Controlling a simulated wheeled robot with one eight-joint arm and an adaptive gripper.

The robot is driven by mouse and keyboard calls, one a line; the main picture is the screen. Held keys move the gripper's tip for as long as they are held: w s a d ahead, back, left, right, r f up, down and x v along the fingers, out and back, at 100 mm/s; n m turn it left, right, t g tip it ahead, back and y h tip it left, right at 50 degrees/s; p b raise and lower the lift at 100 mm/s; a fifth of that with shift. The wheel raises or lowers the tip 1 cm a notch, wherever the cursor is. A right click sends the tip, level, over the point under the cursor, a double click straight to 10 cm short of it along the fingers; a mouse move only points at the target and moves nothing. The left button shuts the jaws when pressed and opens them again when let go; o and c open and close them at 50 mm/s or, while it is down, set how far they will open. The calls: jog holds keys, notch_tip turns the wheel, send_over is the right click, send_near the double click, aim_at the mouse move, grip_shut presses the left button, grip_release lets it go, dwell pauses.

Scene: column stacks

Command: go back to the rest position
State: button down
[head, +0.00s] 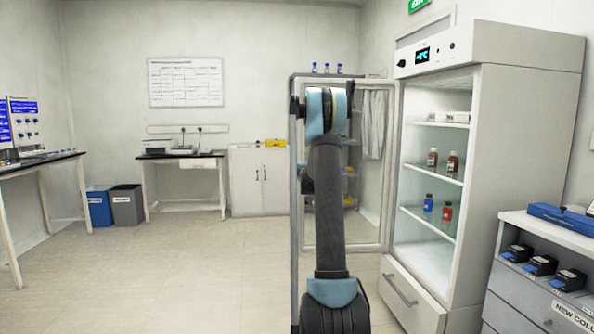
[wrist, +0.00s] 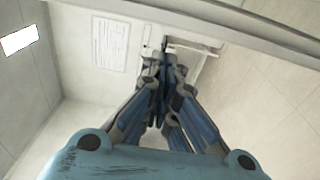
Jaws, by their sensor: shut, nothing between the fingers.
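My gripper (wrist: 165,68) shows in the wrist view with its fingers together and nothing between them. It points toward the far wall of the room, which appears tilted in that view. In the head view my arm stands upright in front of the open fridge door, and my gripper is hidden there.
A tall fridge (head: 540,120) stands at the right, its glass door (head: 375,235) open, with several bottles on its shelves. A grey drawer unit (head: 530,295) is at the near right. Benches stand at the left (head: 40,161) and back (head: 183,156). Floor (head: 150,270) at left is clear.

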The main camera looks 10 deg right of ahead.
jog(key=s+d+r+m+h, duration=0.1)
jog(key=s+r+m+h, duration=0.2)
jog(key=s, duration=0.4)
jog(key=s+d+r+m+h, duration=0.2)
jog(key=s+r+m, duration=0.15)
jog(key=s, duration=0.45)
jog(key=s+d+f+m+g+h, duration=0.1)
jog(key=s+f+m+g, duration=0.15)
jog(key=s, duration=0.55)
jog(key=s+f+m+g+h, duration=0.1)
jog(key=s+m+g+h, duration=0.2)
jog(key=s, duration=0.5)
jog(key=s+a+f+m+g+y, duration=0.2)
jog(key=s+f, duration=0.6)
jog(key=s, duration=0.6)
jog(key=s+a+f+m+g+y, duration=0.2)
jog(key=s+a+f+g, duration=0.3)
jog(key=s, duration=0.9)
jog(key=s+a+f+m+g+y, duration=0.2)
jog(key=s+a+f, duration=0.5)
jog(key=s+f, duration=0.5)
jog(key=shift+s+a+g+y, duration=0.2)
jog(key=shift+s+g+y, duration=0.45)
jog(key=shift+s+y, duration=0.3)
jog(key=shift+a, duration=0.1)
